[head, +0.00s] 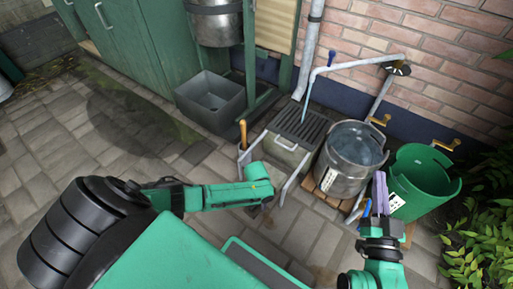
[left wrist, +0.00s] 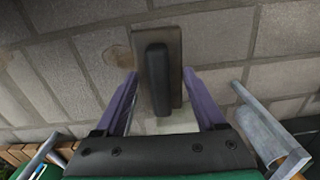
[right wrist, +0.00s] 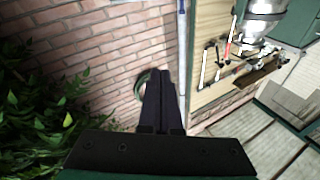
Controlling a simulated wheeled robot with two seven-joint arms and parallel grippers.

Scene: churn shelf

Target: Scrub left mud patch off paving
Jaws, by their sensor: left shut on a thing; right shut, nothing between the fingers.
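My left gripper (left wrist: 160,105) points down at the paving and is shut on a scrubbing brush with a black handle (left wrist: 157,80) and a flat grey-brown block (left wrist: 175,45). The brush lies over the paving (left wrist: 225,50); I cannot tell whether its underside touches. A faint brown mud patch (left wrist: 118,55) shows on the slabs just left of the brush. In the head view my left forearm hides most of this gripper. Another faint brown stain (head: 320,275) shows near the bottom edge. My right gripper (head: 380,190) is shut, empty and raised in front of the green bucket.
A metal pot of water (head: 345,175), a green bucket (head: 422,175) and a grated drain box (head: 290,150) stand along the brick wall. A grey tub (head: 210,100) stands by green cabinets (head: 150,45). Paving at left is clear, with a large dark damp area. Foliage (head: 485,235) is at right.

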